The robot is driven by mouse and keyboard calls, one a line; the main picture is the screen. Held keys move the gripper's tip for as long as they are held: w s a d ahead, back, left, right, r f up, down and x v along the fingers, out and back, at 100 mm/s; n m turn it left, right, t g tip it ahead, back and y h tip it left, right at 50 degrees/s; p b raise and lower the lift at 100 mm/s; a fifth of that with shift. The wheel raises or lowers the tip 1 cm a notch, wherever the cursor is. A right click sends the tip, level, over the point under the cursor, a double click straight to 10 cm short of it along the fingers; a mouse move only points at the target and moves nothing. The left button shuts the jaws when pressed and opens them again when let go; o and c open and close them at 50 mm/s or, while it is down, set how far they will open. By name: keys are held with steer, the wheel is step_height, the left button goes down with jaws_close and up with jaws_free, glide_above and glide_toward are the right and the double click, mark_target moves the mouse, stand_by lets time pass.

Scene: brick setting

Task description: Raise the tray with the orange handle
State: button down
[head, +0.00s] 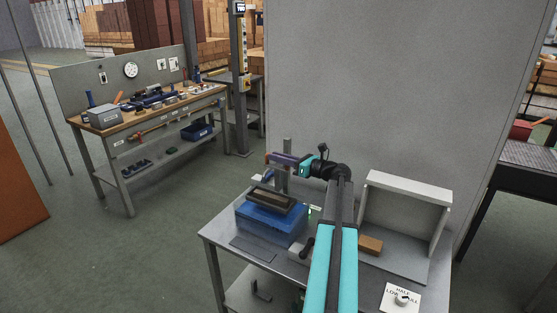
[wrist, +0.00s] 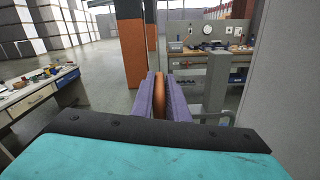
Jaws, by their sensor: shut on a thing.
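My gripper (head: 283,160) reaches left above the small grey bench in the head view. In the wrist view its purple fingers (wrist: 159,100) are shut on an upright orange handle (wrist: 159,96). Only a bit of orange shows at the fingers in the head view. Below the gripper, a brown brick (head: 273,198) lies on a dark, shallow tray-like piece over a blue block (head: 262,223). How the handle joins the tray is hidden. I cannot tell whether the tray sits on the block or is apart from it.
A grey post (head: 287,149) stands close behind my gripper and also shows in the wrist view (wrist: 217,85). An open-fronted grey box (head: 407,190), an orange-brown brick (head: 370,245) and a white label card (head: 400,298) are on the bench's right side. A workbench (head: 155,122) stands behind left.

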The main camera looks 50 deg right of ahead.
steer(key=shift+r, duration=0.35)
steer(key=c, duration=1.8)
jaws_free()
steer(key=shift+a+r, duration=0.1)
steer(key=shift+o, duration=0.2)
steer(key=shift+f, duration=0.2)
steer(key=shift+b+v, duration=0.4)
steer(key=shift+v, duration=0.45)
steer(key=b+v, duration=0.3)
steer(key=v, duration=0.9)
